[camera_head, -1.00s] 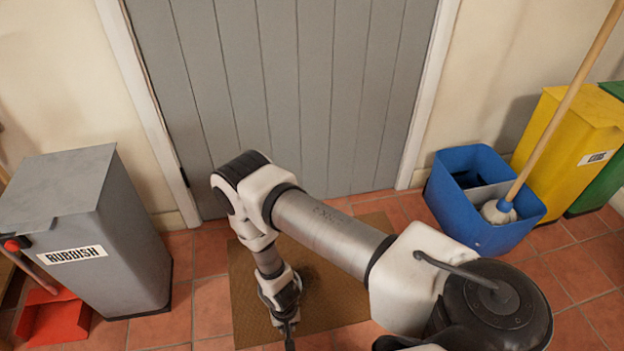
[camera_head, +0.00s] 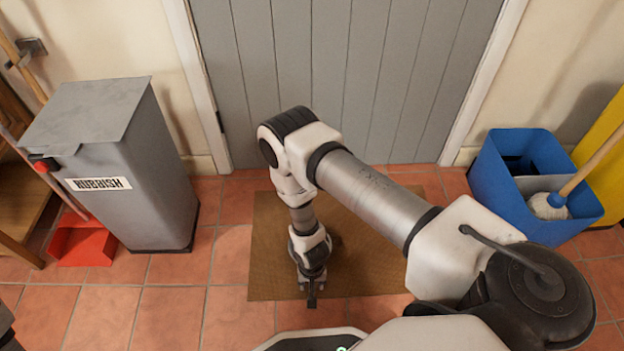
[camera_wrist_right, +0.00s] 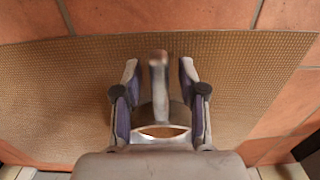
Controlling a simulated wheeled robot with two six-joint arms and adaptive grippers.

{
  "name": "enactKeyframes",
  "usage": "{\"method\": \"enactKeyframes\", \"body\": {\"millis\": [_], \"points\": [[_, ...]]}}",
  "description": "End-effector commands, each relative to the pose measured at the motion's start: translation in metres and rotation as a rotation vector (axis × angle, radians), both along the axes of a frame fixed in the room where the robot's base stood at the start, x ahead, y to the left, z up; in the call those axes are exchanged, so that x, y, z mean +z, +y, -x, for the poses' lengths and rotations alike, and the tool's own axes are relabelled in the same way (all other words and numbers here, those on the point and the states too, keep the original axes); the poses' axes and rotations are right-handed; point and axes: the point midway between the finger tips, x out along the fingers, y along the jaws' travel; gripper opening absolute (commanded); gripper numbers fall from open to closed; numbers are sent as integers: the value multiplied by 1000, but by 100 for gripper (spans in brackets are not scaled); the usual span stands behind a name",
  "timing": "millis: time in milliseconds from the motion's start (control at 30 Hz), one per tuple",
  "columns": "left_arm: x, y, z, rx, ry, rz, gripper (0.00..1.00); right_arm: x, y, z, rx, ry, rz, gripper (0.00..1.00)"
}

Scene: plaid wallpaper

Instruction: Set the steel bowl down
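No steel bowl can be made out in either view. My right arm comes in from the lower right in the camera_head view and hangs its gripper (camera_head: 311,291) over the brown doormat (camera_head: 268,235). There the gripper shows edge-on, as a thin dark shape. In the right wrist view its two side fingers (camera_wrist_right: 159,80) stand apart over the mat. A blurred grey upright part with a pale crescent below it lies between them. I cannot tell whether it is a held thing or part of the gripper. My left gripper is out of view.
A grey bin (camera_head: 140,170) marked rubbish stands left of the door, with a red dustpan (camera_head: 85,245) beside it. Tiles around the mat are clear.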

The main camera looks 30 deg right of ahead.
Motion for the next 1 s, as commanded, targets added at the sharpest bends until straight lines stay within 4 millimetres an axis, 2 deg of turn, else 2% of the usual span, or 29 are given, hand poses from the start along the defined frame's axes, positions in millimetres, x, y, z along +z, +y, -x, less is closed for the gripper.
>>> {"method": "enactKeyframes", "body": {"millis": [267, 367, 633, 700, 833, 933, 1000], "points": [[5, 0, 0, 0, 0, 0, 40, 7, 0, 0, 0, 0, 0, 41], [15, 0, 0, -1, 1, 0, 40, 24, 0, -1, 0, -1, 1, 41], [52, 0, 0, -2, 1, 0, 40, 95, -1, -1, 0, 0, 0, 41], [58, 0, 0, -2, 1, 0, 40, 109, -1, -1, 1, 0, 0, 41], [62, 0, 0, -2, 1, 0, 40, 123, -1, 0, 3, 1, 0, 41], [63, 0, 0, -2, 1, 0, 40, 137, -7, 18, 66, 3, -1, 41], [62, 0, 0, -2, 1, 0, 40, 156, -15, 46, 175, 4, -3, 41]]}}
